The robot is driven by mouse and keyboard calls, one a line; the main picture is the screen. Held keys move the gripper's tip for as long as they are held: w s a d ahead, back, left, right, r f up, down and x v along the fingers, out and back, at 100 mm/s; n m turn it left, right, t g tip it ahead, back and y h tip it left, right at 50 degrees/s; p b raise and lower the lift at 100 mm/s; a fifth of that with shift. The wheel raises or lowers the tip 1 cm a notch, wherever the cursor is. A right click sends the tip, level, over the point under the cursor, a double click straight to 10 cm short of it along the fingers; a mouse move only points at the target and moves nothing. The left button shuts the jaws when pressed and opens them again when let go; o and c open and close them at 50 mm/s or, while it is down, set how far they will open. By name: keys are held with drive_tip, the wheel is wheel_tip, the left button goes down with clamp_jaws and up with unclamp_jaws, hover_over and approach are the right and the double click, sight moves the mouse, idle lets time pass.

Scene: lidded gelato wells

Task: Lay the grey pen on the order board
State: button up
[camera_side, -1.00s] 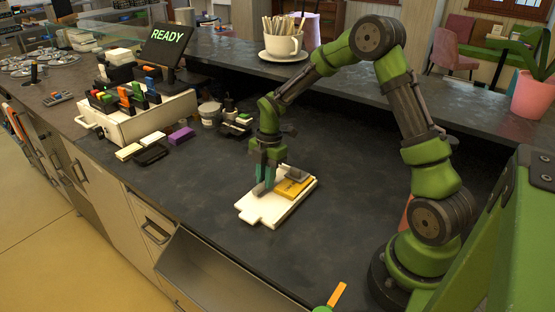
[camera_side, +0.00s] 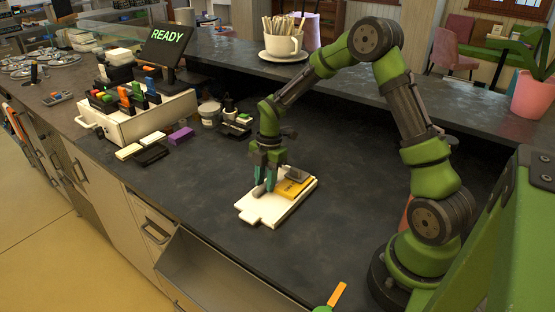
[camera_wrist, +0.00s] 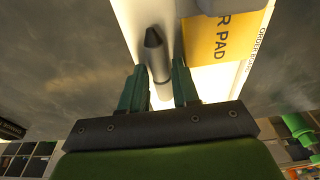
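The white order board (camera_side: 250,210) lies flat on the dark counter below my gripper (camera_side: 265,187). The grey pen (camera_side: 259,190) shows at the fingertips in the side view, over the board. In the wrist view the pen (camera_wrist: 156,58) appears to lie on the white board (camera_wrist: 128,18), its dark pointed end away from me. My gripper (camera_wrist: 160,75) straddles the pen, with one finger on each side and a small gap showing beside it. The yellow order pad (camera_side: 291,188) lies on the board, to the right of the pen.
A grey block (camera_side: 297,174) sits on the pad's far end. A cup of sticks (camera_side: 283,45) is on the back ledge. The counter around the board is clear.

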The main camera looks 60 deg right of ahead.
drive_tip(key=o, duration=0.3)
drive_tip(key=shift+r, duration=0.1)
wheel_tip(320, 180, up, 17)
drive_tip(key=d, duration=0.2)
drive_tip(key=shift+d+f, duration=0.2)
drive_tip(key=shift+d, duration=0.05)
